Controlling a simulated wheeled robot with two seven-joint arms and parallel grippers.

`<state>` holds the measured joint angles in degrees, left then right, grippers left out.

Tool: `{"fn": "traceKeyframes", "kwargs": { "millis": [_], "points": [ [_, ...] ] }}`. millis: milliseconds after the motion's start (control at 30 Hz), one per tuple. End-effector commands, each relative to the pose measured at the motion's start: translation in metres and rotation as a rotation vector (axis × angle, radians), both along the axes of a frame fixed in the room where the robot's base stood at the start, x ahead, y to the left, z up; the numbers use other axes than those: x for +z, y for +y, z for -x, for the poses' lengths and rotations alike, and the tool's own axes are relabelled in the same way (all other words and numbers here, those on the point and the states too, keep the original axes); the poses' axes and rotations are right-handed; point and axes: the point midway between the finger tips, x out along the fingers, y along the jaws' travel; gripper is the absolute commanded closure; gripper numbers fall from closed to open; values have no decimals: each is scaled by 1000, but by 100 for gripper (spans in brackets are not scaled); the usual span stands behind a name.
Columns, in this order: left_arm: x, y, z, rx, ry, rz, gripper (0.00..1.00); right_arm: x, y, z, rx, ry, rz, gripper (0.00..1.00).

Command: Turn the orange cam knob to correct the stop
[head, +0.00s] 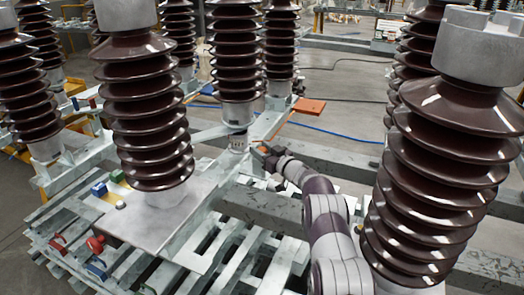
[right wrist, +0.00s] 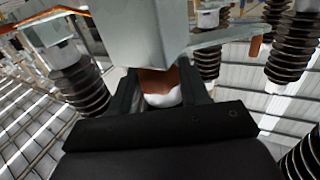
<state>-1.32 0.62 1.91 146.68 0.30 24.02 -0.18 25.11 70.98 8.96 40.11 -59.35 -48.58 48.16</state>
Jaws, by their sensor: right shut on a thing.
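My right gripper (head: 264,154) reaches in from the lower middle to the frame beam, just below the base of the central insulator. In the right wrist view, my right gripper (right wrist: 158,90) is shut on an orange-brown knob (right wrist: 154,79) with a white rounded part below it. The knob sits between the two dark fingers, under a grey metal block (right wrist: 118,38). The fingers and block hide most of the knob, so its angle and the stop cannot be made out. In the head view the knob is too small to tell from the gripper. My left gripper is not in view.
Brown ribbed insulators stand close around the arm, a large one (head: 440,180) at right and another (head: 145,110) at left. A red knob (head: 95,243) is at the front left. An orange plate (head: 310,106) lies behind the beam. Slatted metal (head: 235,262) lies below.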

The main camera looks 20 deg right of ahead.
Motion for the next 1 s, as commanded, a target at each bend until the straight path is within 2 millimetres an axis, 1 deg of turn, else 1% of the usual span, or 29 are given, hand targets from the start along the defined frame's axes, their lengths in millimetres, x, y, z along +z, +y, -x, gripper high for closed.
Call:
{"fn": "traceKeyframes", "kwargs": {
  "millis": [300, 333, 400, 667, 767, 867, 1000],
  "points": [
    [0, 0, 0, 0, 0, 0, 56, 0, 0, 0, 2, 0, 1, 85],
    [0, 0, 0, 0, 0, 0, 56, 0, 0, 0, 2, 0, 1, 51],
    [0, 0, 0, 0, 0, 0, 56, 0, 0, 0, 2, -1, 1, 34],
    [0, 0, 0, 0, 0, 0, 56, 0, 0, 0, -1, -1, 1, 34],
    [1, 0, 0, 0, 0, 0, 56, 1, 1, 0, -27, 1, -1, 34],
    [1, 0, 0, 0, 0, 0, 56, 1, 2, 0, -101, 2, -2, 34],
    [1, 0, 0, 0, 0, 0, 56, 1, 4, 0, -252, 0, -1, 34]
  ]
}}
